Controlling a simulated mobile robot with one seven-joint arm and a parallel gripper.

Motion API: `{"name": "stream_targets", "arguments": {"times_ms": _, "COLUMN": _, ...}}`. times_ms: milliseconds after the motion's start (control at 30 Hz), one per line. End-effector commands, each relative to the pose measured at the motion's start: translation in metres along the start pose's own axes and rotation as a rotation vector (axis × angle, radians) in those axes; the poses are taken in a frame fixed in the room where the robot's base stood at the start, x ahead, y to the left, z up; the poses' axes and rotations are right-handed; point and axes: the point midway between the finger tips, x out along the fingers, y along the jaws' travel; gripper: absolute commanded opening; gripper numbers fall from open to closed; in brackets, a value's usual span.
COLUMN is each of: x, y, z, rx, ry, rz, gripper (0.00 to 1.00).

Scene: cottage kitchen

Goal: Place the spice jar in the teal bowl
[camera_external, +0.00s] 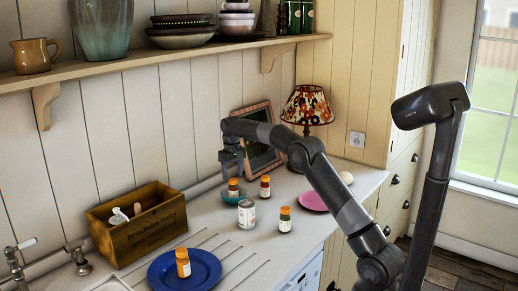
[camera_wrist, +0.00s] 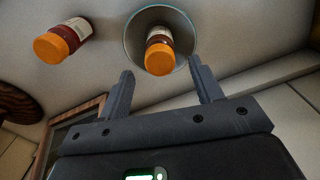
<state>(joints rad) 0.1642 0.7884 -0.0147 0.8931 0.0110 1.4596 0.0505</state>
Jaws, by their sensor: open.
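A small teal bowl (camera_external: 226,197) stands on the counter, below my gripper (camera_external: 231,167). A spice jar (camera_external: 233,187) with an orange cap stands inside the bowl. The wrist view shows the round bowl (camera_wrist: 184,55) at the top, with the jar's orange cap (camera_wrist: 159,60) inside it. My gripper's two fingers (camera_wrist: 166,82) are spread apart with nothing between them, just short of the bowl in that view. The jar is clear of both fingers. The jar's foot is hidden by the bowl's rim in the external view.
Similar orange-capped jars stand beside the bowl (camera_external: 265,187), in front to the right (camera_external: 285,220) and on a blue plate (camera_external: 208,263). A can (camera_external: 246,214), a pink plate (camera_external: 313,202), a lamp (camera_external: 306,105), a picture frame (camera_external: 263,157) and a wooden crate (camera_external: 150,237) are around.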

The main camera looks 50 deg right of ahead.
Motion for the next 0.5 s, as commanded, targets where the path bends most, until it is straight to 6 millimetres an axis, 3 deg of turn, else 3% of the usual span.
{"name": "stream_targets", "arguments": {"times_ms": 100, "x": -0.027, "y": 0.000, "z": -0.001, "rx": 0.000, "ry": 0.003, "rz": 0.000, "gripper": 0.60}}
{"name": "stream_targets", "arguments": {"times_ms": 200, "x": -0.041, "y": 0.000, "z": -0.001, "rx": 0.000, "ry": 0.003, "rz": 0.000, "gripper": 0.60}}
{"name": "stream_targets", "arguments": {"times_ms": 500, "x": -0.059, "y": 0.000, "z": 0.000, "rx": 0.000, "ry": 0.000, "rz": 0.000, "gripper": 0.60}}
